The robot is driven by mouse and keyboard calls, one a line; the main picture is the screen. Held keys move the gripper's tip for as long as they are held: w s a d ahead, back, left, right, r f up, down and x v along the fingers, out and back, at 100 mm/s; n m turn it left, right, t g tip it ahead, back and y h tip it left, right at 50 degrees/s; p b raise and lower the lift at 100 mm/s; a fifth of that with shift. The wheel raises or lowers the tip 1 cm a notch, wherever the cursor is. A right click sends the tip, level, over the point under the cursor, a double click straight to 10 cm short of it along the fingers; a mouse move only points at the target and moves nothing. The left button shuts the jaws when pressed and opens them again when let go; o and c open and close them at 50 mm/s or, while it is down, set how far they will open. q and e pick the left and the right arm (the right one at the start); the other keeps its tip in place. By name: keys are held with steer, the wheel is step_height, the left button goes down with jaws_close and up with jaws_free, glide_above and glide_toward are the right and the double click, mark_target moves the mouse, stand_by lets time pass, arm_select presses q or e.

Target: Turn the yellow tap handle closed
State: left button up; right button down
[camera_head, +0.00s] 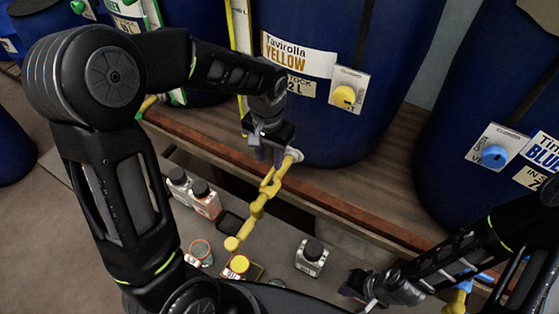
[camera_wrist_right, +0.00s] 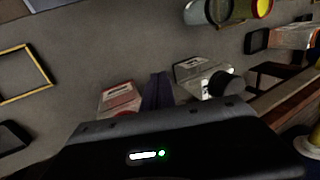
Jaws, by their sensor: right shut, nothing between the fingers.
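The yellow tap (camera_head: 256,210) sticks out low from the blue vat labelled "Tavirolla YELLOW" (camera_head: 393,60), over the front edge of the wooden shelf. Its free end points down and left, above a jar with yellow in it (camera_head: 239,264). My left gripper (camera_head: 267,153) points down at the tap's vat end, close to or touching its upper yellow part. The wrist partly hides that spot, and I cannot tell whether its fingers are apart. My right gripper (camera_head: 357,288) is low at the right, away from this tap. In the right wrist view its fingers (camera_wrist_right: 157,92) are together and empty.
Bottles with black caps (camera_head: 311,257) (camera_head: 205,200) and an orange-rimmed jar (camera_head: 200,250) stand on the grey surface below. A frame (camera_wrist_right: 24,75) lies at left in the wrist view.

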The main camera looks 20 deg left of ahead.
mark_target(270, 173)
arm_select(q)
steer(key=shift+w+r, duration=0.1)
steer(key=shift+s, duration=0.2)
steer(key=shift+f+p, duration=0.4)
steer(key=shift+f, duration=3.55)
jaws_close()
